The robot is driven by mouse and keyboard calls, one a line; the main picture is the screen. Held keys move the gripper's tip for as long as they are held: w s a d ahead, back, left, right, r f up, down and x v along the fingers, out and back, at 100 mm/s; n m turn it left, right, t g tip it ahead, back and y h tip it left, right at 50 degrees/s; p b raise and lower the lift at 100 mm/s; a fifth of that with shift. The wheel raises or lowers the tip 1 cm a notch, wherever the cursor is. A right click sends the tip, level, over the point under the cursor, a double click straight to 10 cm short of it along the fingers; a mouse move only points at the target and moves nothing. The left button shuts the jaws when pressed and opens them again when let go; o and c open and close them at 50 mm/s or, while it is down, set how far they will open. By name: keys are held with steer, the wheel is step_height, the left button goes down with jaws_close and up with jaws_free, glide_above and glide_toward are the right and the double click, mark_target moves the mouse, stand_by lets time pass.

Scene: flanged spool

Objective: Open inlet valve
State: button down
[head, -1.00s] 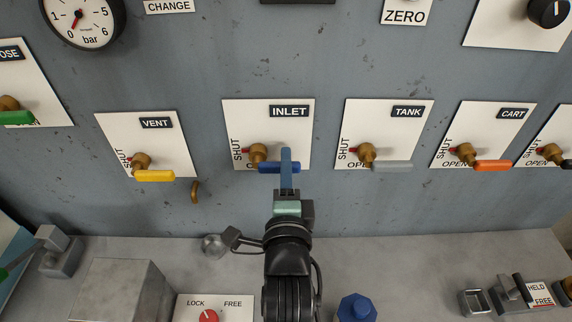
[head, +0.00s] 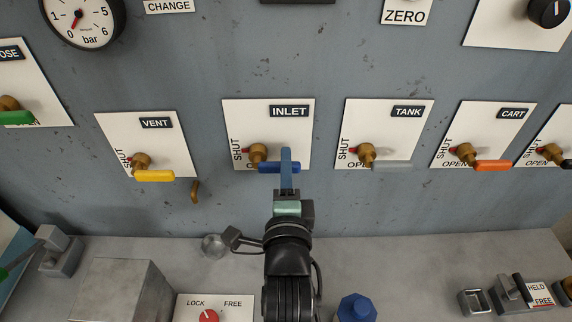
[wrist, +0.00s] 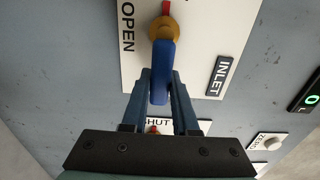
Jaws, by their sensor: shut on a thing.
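The inlet valve has a brass hub (head: 257,153) on a white plate (head: 235,115) labelled INLET. Its blue lever handle (head: 265,168) lies level, pointing right, and the red pointer (head: 241,153) on the far side of the hub is at SHUT. The OPEN mark below the hub is partly hidden by the handle. My gripper (head: 287,158) reaches up from below and is shut on the handle. In the wrist view, its fingers (wrist: 160,85) are on both sides of the blue handle (wrist: 163,60), towards its outer end.
The yellow vent handle (head: 155,176) is to the left, with a brass hook (head: 195,191) nearby. The grey tank handle (head: 392,166) and orange cart handle (head: 492,166) are to the right. Below, the bench carries a metal block (head: 120,290) and a blue knob (head: 357,308).

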steer(key=shift+r, duration=0.1)
stand_by(0.6)
steer(key=n, duration=0.1)
steer(key=r+n, duration=0.1)
steer(key=n+p, duration=0.1)
steer(key=shift+a+r+n, duration=0.2)
steer(key=shift+r+n, duration=0.1)
steer(key=shift+n, duration=0.1)
steer(key=n, duration=0.1)
steer(key=r+n, duration=0.1)
steer(key=n, duration=0.1)
steer(key=a+n+p, duration=0.1)
steer(key=shift+r+n, duration=0.3)
steer(key=shift+r, duration=0.05)
steer(key=n, duration=0.1)
steer(key=a+n, duration=0.1)
steer(key=n, duration=0.1)
steer(key=r+n, duration=0.1)
steer(key=shift+a+n, duration=0.3)
steer(key=shift+a+r+n, duration=0.15)
steer(key=shift+a+n, duration=0.4)
steer(key=shift+n, duration=0.7)
steer(key=shift+a+r+n, duration=0.1)
steer(key=shift+a+n, duration=0.45)
steer(key=shift+n, duration=0.7)
steer(key=c, duration=0.7)
jaws_free()
